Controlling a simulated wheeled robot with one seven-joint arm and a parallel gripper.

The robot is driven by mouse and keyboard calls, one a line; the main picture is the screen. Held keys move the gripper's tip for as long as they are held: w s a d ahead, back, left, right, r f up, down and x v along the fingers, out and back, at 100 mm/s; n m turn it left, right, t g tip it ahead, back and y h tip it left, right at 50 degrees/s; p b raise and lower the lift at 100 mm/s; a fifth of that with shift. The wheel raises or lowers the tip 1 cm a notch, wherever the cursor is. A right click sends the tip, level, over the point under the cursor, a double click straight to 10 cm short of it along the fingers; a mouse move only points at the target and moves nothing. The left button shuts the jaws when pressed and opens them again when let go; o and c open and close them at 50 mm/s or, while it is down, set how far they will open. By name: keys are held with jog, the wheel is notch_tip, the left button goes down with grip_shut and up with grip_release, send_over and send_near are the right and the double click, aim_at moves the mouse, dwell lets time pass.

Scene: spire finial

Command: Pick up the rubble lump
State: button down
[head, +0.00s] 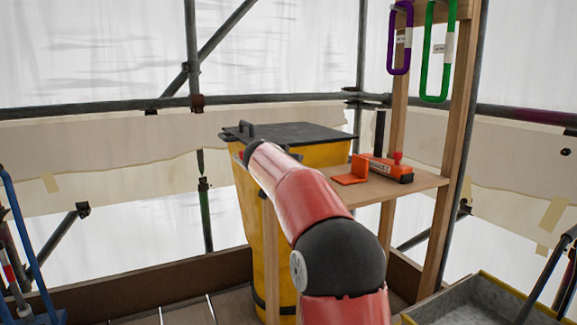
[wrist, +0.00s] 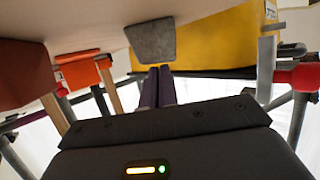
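I cannot make out a rubble lump for sure in either view. A rough grey block (wrist: 155,40) shows in the wrist view just beyond the fingertips, against a pale beige surface; I cannot tell whether it is the lump. My gripper (wrist: 160,70) has its two dark purple fingers close together, with at most a thin gap and nothing visible between them. The fingertips point at the grey block and look close to it; whether they touch it is unclear. In the head view my red arm reaches toward the yellow bin, and my gripper is hidden.
A yellow bin (head: 255,225) with a dark lid (head: 300,133) stands beside my arm. A wooden shelf (head: 425,181) right of it holds an orange tool (head: 385,168). Green (head: 437,50) and purple (head: 400,37) loops hang above. A grey tray (head: 490,305) lies at lower right.

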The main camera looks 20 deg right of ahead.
jog(key=shift+f, duration=0.45)
jog(key=shift+a+f, duration=0.1)
jog(key=s+a+b, duration=0.5)
jog(key=s+b, duration=0.1)
jog(key=b, duration=0.1)
jog(key=shift+a+r, duration=0.3)
jog(key=shift+a, duration=0.05)
jog(key=shift+s+r, duration=0.1)
jog(key=shift+r, duration=0.05)
dwell(0.3)
